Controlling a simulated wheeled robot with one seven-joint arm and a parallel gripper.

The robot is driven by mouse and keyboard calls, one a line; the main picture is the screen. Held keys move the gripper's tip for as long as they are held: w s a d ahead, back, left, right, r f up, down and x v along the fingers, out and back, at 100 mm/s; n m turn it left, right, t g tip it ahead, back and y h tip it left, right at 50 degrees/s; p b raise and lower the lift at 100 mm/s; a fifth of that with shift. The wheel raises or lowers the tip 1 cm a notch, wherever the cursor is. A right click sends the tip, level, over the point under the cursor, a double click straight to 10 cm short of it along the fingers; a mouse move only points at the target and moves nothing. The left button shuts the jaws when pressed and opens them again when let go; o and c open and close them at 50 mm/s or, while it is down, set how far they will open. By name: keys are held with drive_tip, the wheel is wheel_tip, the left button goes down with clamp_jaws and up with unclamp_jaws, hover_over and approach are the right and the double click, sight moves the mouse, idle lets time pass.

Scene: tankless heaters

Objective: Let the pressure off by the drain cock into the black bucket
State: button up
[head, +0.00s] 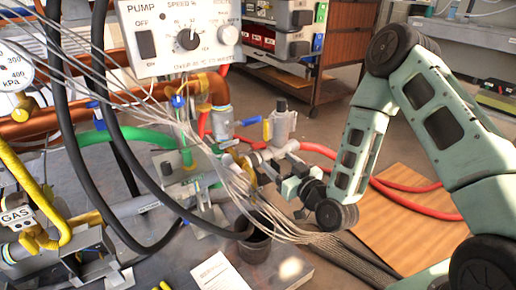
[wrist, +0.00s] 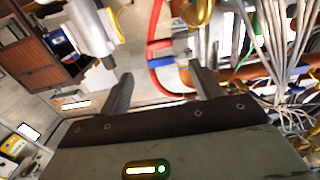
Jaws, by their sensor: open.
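The black bucket (head: 255,243) stands on the grey bench top in the head view, below the pipework and partly behind a bundle of pale wires. My gripper (head: 272,170) is just above and right of it, close to brass and grey fittings. In the wrist view my gripper (wrist: 162,85) has its two fingers apart with nothing held. A grey fitting (wrist: 181,47) with a red and blue piece lies beyond the fingers. Which fitting is the drain cock I cannot tell; wires and my gripper hide part of this area. The bucket is not clear in the wrist view.
A grey valve body (head: 283,125) with a blue lever stands just above my gripper. Pale wires (head: 235,175) cross in front of the pipes. A red hose (head: 415,198) runs over the floor to the right. A white paper (head: 222,272) lies near the bucket.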

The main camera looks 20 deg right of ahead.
sight(260, 146)
drive_tip(key=b+x, duration=0.2)
drive_tip(key=x, duration=0.9)
drive_tip(key=shift+w+a+b, duration=0.1)
drive_tip(key=shift+w+b, duration=0.2)
drive_tip(key=shift+w, duration=0.1)
drive_tip(key=c, duration=1.4)
